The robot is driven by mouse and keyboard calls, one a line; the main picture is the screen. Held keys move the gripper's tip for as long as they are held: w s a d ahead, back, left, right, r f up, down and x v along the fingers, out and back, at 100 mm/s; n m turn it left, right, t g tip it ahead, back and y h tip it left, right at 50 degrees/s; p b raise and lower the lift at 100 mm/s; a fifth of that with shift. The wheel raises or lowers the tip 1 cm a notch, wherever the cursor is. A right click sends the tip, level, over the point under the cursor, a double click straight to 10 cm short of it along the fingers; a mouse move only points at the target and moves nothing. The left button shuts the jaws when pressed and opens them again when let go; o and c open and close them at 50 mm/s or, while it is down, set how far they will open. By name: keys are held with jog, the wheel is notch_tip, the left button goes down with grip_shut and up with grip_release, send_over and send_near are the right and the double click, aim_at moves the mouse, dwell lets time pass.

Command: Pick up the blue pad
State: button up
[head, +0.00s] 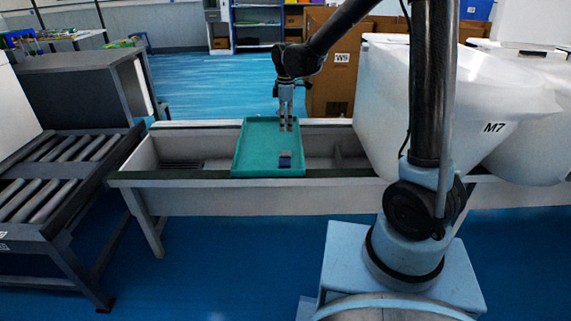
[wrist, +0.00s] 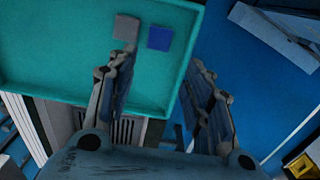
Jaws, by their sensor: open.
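The blue pad (wrist: 159,38) lies flat in the teal tray (wrist: 55,45), beside a grey pad (wrist: 127,28). In the head view the blue pad (head: 284,163) is small and dark near the tray's front right corner, with the grey pad just behind it. My gripper (wrist: 160,66) is open and empty, its two fingers spread apart. In the head view my gripper (head: 286,126) points down above the right part of the tray (head: 247,150), behind the pads. The pads appear beyond the fingertips in the wrist view, and nothing covers the blue one.
The tray rests on a long grey trough (head: 200,177). A roller conveyor (head: 60,165) stands at the left. A large white container (head: 450,110) marked M7 stands close on the right. Blue floor is open beyond the trough.

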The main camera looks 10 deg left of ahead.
aim_at(285, 162)
jog(key=f, duration=1.7)
jog(key=shift+s+a+f, duration=0.1)
jog(key=shift+a+f, duration=0.2)
jog(key=shift+a, duration=0.05)
jog(key=c, duration=0.4)
jog(key=shift+o, duration=0.2)
jog(key=shift+r, duration=0.1)
